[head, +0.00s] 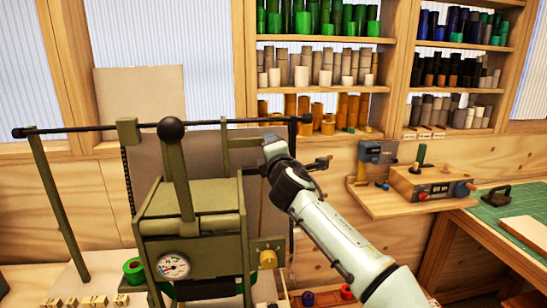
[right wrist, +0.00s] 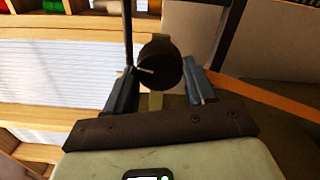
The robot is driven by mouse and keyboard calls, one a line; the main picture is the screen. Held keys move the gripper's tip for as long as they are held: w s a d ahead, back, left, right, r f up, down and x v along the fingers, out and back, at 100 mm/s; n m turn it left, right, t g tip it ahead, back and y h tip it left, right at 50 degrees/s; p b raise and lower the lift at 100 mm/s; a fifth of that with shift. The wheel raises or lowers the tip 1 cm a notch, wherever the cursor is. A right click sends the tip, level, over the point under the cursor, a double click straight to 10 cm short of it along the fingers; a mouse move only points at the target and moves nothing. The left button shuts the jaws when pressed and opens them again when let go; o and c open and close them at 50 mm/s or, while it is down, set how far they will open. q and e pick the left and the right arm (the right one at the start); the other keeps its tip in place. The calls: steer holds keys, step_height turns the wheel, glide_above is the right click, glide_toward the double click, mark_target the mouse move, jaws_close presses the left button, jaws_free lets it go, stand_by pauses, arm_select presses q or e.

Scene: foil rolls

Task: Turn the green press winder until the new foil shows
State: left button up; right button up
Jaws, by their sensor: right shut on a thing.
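The green press (head: 190,215) stands at the left of the head view, with a round gauge (head: 173,266) on its front and an upright lever topped by a black ball (head: 171,130). My right gripper (right wrist: 159,69) is shut on a round black knob (right wrist: 160,62) with a pale mark, seen between its fingers in the right wrist view. In the head view my right arm (head: 335,235) reaches to the press's upper right side and hides the knob there. An orange strip (right wrist: 268,105) runs beside the gripper; I cannot tell whether it is foil. My left gripper is out of view.
A dark rod (head: 75,129) crosses above the press. A green roll (head: 134,268) sits at its lower left. Shelves (head: 325,88) of coloured rolls stand behind.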

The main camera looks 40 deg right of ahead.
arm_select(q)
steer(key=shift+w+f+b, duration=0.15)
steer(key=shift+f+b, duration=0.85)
arm_select(e)
steer(key=shift+r+m, duration=0.15)
steer(key=shift+m, duration=2.15)
steer(key=o, duration=1)
steer(key=shift+o, duration=0.2)
arm_select(q)
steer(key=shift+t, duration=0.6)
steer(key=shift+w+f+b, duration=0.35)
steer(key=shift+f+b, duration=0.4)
steer(key=shift+b, duration=0.15)
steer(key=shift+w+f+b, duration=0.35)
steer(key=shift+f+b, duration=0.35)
steer(key=shift+b, duration=0.2)
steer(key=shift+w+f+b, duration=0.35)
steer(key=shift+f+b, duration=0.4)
steer(key=shift+b, duration=0.15)
arm_select(e)
steer(key=v, duration=1.3)
steer(key=shift+s, duration=0.2)
